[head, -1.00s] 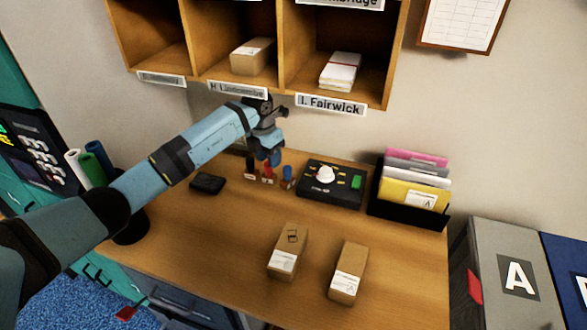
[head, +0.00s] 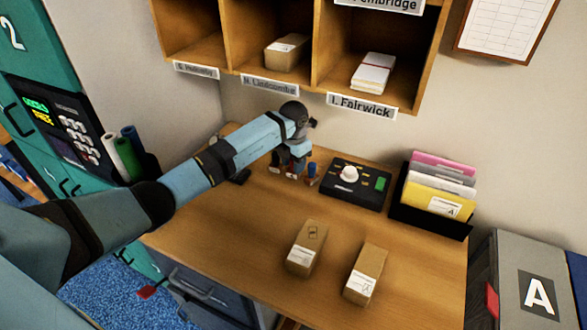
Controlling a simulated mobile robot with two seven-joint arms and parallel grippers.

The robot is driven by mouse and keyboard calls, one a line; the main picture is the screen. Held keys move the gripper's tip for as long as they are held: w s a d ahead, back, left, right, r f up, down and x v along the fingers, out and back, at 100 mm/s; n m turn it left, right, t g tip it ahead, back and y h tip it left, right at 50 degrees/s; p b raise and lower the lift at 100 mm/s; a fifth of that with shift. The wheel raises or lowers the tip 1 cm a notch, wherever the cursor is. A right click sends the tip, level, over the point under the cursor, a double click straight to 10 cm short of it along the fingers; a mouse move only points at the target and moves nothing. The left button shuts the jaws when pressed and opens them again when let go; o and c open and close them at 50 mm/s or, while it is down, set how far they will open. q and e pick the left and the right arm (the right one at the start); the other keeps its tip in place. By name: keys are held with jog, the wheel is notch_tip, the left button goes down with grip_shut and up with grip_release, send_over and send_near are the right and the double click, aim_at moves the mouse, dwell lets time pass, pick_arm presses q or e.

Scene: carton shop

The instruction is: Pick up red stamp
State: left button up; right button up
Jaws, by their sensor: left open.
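My left gripper (head: 291,166) points down over the row of small stamps at the back of the wooden desk. It is open, its fingers low around the spot where the red stamp stood. The red stamp is almost wholly hidden by the gripper; only a pale stamp base (head: 292,177) shows below the fingers, and I cannot tell whether the fingers touch it. The blue stamp (head: 312,174) stands upright just right of the gripper. The dark stamp is mostly covered. My right gripper is out of view.
A black control box (head: 345,186) with a white knob stands right of the stamps, then a file holder (head: 433,205). Two cartons (head: 307,248) (head: 366,272) lie in front. A dark pad (head: 240,178) sits partly behind my arm. Pigeonholes (head: 300,80) hang above.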

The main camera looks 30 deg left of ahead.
pick_arm(q)
jog(key=c, duration=0.7)
jog(key=shift+r, duration=0.5)
jog(key=shift+s+r+b, duration=0.25)
jog(key=shift+r, duration=0.35)
jog(key=shift+s+r+b, duration=0.2)
jog(key=shift+r+b, duration=0.05)
jog(key=shift+r, duration=0.35)
jog(key=s, duration=0.5)
jog(key=s+b, duration=0.1)
jog(key=s, duration=0.5)
jog(key=s+d, duration=0.1)
jog(key=s, duration=0.5)
jog(key=shift+r+b, duration=0.1)
jog(key=shift+b, duration=0.3)
jog(key=o, duration=0.4)
jog(key=shift+c, duration=1.3)
